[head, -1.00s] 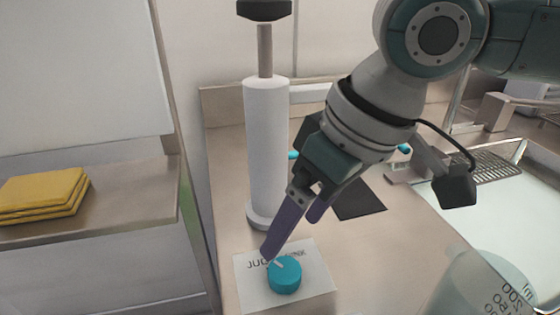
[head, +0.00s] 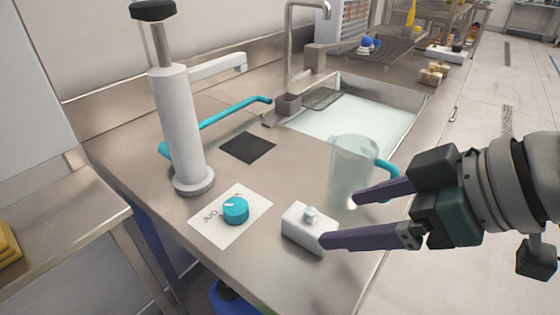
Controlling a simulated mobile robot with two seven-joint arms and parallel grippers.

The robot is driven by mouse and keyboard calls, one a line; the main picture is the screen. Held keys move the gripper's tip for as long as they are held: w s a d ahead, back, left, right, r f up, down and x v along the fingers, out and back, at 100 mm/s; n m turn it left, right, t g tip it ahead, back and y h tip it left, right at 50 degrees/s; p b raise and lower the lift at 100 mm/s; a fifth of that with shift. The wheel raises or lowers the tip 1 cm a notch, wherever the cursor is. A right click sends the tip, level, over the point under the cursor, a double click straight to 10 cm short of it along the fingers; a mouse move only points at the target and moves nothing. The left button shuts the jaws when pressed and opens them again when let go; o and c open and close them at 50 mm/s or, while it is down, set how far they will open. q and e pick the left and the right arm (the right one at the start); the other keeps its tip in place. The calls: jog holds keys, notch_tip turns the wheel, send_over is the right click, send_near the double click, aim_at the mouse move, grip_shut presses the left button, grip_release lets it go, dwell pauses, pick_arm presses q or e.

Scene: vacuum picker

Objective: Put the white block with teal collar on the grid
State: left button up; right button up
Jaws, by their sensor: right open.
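A white block (head: 306,232) with a small pale grey-blue knob on top lies on the steel counter near its front edge. I cannot make out a clear teal collar on it. My right gripper (head: 340,219) comes in from the right and is open. Its lower purple finger ends beside the block's right end; I cannot tell whether they touch. The upper finger ends in front of a clear jug (head: 352,168). A metal grid (head: 323,98) lies at the back edge of the sink. My left gripper is out of view.
A tall white pump (head: 178,130) stands at left, with a teal tube (head: 235,112) behind it. A teal knob (head: 236,210) sits on a white card (head: 215,225). A black square mat (head: 247,147) lies flat. The sink (head: 345,120) is behind the jug.

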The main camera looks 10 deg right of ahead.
aim_at(316, 219)
jog(key=b+x, duration=0.1)
jog(key=x, duration=0.7)
jog(key=shift+w, duration=0.3)
jog(key=shift+r, duration=0.1)
jog(key=shift+c, duration=0.2)
grip_shut()
